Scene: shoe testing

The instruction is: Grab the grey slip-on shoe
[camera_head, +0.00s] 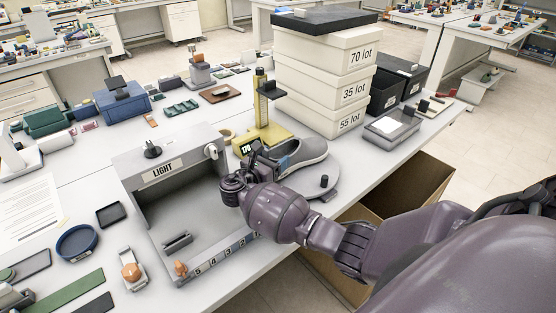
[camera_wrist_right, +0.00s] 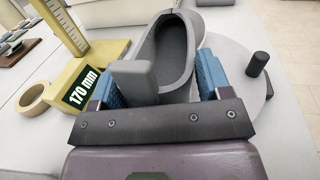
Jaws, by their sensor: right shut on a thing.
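The grey slip-on shoe (camera_head: 300,154) has a pale sole and sits on a round light-grey plate (camera_head: 328,190) on the table. My right gripper (camera_head: 256,163) reaches its near left end and partly hides it. In the right wrist view, the shoe (camera_wrist_right: 165,48) shows its dark opening facing up. The blue finger pads of my right gripper (camera_wrist_right: 155,78) stand on both sides of it, shut on it. A grey upright block (camera_wrist_right: 135,82) between the pads covers part of the shoe. My left gripper is not in view.
A yellow height gauge (camera_head: 262,128) marked 170 mm stands just behind the shoe. Stacked white lot boxes (camera_head: 325,85) rise behind it. A grey LIGHT box (camera_head: 165,180) is to the left. A dark peg (camera_head: 324,181) stands on the plate. An open cardboard box (camera_head: 425,185) is below the table edge.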

